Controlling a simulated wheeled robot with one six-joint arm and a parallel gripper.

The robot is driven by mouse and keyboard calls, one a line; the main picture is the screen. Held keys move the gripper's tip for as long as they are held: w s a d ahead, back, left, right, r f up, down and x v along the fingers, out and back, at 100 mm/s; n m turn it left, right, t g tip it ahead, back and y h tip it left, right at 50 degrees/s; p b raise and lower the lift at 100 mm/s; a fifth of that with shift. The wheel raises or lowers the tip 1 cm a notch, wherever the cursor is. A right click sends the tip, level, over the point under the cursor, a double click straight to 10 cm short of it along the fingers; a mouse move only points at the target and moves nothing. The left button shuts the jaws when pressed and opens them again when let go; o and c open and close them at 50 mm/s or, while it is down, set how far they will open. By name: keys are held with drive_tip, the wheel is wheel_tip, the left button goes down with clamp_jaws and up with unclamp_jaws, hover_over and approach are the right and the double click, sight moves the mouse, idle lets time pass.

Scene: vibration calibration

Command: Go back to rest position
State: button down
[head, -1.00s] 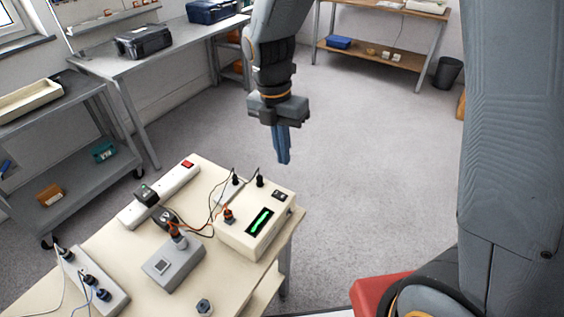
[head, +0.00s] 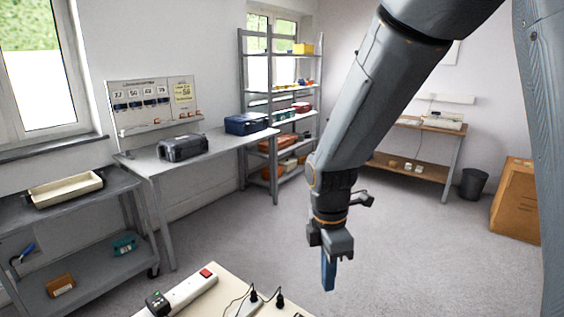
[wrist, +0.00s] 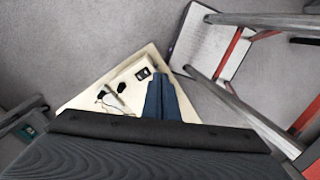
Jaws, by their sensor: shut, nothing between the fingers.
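My gripper (head: 328,272) hangs pointing down from my arm in the head view, with its blue fingers together and nothing between them. It is over open floor, just beyond the back right of the cream table (head: 232,280). In the wrist view my gripper (wrist: 160,97) shows as two blue fingers side by side, above the cream table (wrist: 88,97). The white power strip (head: 190,293) with a red switch lies at the table's back edge. Black plugs (head: 279,300) stand at the lower edge of the head view. Most of the table is cut off below.
A grey cart (head: 75,205) stands at left. A workbench (head: 205,155) with a black case (head: 183,148) and a blue case (head: 246,123) is behind it. The middle floor is clear.

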drive_tip(key=s+d+m, duration=0.3)
drive_tip(key=d+m, duration=0.1)
drive_tip(key=m, duration=0.6)
drive_tip(key=s+d+m+t, duration=0.1)
drive_tip(key=d+m, duration=0.4)
drive_tip(key=m, duration=0.5)
drive_tip(key=shift+s+f+t+y+b, duration=0.25)
drive_tip(key=shift+s+t+y+b, duration=0.1)
drive_tip(key=shift+s, duration=0.55)
